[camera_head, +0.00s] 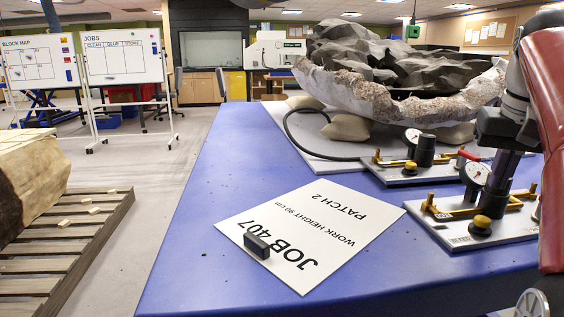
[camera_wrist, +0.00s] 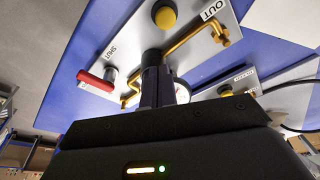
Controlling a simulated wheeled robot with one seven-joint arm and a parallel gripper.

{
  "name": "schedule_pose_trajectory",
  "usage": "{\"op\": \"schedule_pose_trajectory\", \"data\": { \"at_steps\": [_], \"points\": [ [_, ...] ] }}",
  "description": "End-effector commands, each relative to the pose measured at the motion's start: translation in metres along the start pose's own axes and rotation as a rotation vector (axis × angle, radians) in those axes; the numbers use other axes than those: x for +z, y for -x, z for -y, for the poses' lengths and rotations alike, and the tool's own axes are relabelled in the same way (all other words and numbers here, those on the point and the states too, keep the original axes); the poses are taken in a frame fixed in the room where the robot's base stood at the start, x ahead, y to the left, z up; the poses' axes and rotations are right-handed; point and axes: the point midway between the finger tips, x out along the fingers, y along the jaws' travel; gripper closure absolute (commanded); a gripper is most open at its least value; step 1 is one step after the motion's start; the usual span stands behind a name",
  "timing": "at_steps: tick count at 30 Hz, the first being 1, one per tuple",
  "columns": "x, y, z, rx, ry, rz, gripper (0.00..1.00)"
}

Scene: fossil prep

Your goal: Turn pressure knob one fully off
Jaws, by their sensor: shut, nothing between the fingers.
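Two grey valve boards lie on the blue table, each with brass pipes, a dial gauge and a yellow knob. The near board (camera_head: 470,241) has a yellow knob (camera_head: 482,225) at its front and a white gauge (camera_head: 477,174). The far board (camera_head: 395,178) has a yellow knob (camera_head: 410,167) and a gauge (camera_head: 412,135). I cannot read which is knob one. A red handle (camera_wrist: 97,80) sits near "SHUT".
A large rock in a plaster jacket (camera_head: 340,85) rests on sandbags (camera_head: 347,127) at the back. A black hose (camera_head: 291,132) runs beside it. A "JOB 407" sheet (camera_head: 340,215) with a small black block (camera_head: 257,246) lies front left. The table (camera_head: 215,170) left of it is clear.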

Motion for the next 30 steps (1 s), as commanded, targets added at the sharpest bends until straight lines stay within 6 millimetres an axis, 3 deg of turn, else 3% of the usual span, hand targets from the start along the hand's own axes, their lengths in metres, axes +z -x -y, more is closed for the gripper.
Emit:
{"op": "schedule_pose_trajectory", "data": {
  "at_steps": [30],
  "points": [
    [-0.0026, 0.001, -0.0066, 0.002, 0.0, -0.002, 1.0]
  ]
}}
